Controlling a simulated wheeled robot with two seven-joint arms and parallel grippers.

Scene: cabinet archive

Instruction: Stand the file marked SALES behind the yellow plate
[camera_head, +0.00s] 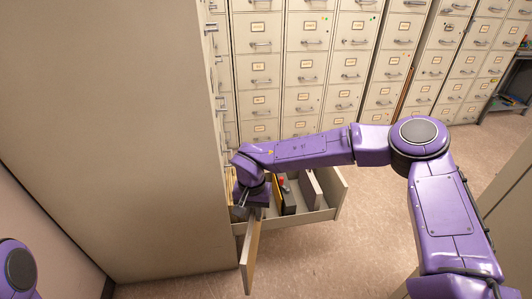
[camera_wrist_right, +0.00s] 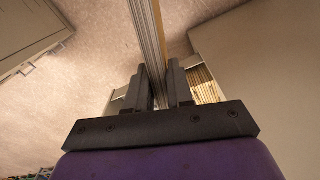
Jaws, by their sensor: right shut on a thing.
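My right gripper (camera_head: 251,209) is at the cabinet end of the open drawer, over its near side. It is shut on a thin file (camera_head: 249,255), which hangs tilted outside the drawer's near wall. In the right wrist view the file (camera_wrist_right: 150,35) runs edge-on between the fingers (camera_wrist_right: 160,88). No SALES marking is readable on it. The yellow plate (camera_head: 277,193) stands upright across the drawer, right of the gripper and partly hidden. My left gripper is out of view.
The open drawer (camera_head: 300,219) also holds a dark block (camera_head: 289,201), a small red item (camera_head: 281,182) and a greyish panel (camera_head: 311,188). Tan files (camera_wrist_right: 208,85) show beside the fingers in the wrist view. A tall cabinet (camera_head: 110,130) borders the left; floor (camera_head: 350,250) is clear in front.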

